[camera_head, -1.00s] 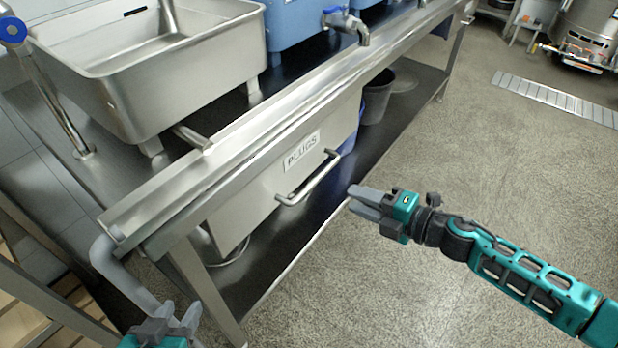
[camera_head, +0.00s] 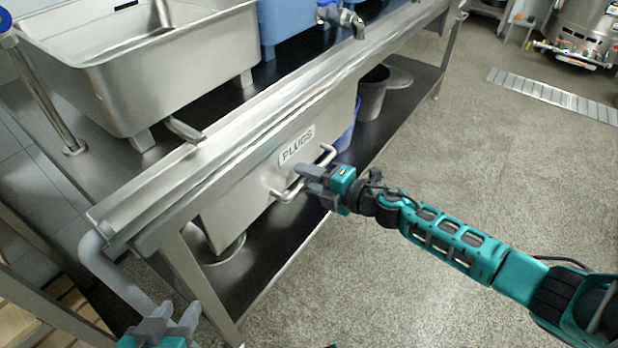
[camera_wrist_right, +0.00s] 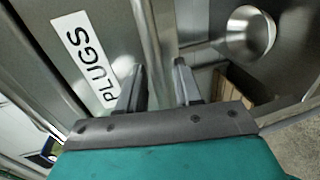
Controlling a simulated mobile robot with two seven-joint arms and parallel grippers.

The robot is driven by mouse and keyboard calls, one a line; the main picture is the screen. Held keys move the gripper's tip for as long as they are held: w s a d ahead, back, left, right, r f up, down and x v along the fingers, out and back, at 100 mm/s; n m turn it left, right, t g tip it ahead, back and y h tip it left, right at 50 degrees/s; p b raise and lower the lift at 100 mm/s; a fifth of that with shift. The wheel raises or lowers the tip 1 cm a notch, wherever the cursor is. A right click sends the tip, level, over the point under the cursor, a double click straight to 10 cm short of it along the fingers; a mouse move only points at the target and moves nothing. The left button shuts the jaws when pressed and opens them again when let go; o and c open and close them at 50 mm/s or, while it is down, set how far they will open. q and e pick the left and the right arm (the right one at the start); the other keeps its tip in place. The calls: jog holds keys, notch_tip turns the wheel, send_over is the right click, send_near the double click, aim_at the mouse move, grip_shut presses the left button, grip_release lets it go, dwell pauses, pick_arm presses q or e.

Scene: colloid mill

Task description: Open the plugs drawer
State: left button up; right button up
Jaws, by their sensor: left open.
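The plugs drawer (camera_head: 240,205) is a steel box under the bench, with a white "PLUGS" label (camera_head: 297,146) and a bar handle (camera_head: 328,154) on its front. It looks shut. My right gripper (camera_head: 304,178) is at the handle, its fingers covering the handle's middle in the head view. In the right wrist view, the two fingers (camera_wrist_right: 160,78) are apart and the handle bar (camera_wrist_right: 150,40) runs between them, with no clear grip on it. My left gripper (camera_head: 170,322) is open and empty at the bottom left, away from the drawer.
The steel bench (camera_head: 150,205) has a raised front rail. A steel basin (camera_head: 150,85) and a blue container (camera_head: 290,22) stand on it. A dark bucket (camera_head: 372,95) is on the lower shelf beside the drawer. The floor (camera_head: 430,150) in front is clear.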

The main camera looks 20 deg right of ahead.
jog(key=c, duration=0.6)
pick_arm(q)
jog(key=shift+s+f, duration=0.1)
jog(key=shift+f, duration=0.1)
pick_arm(e)
grip_shut()
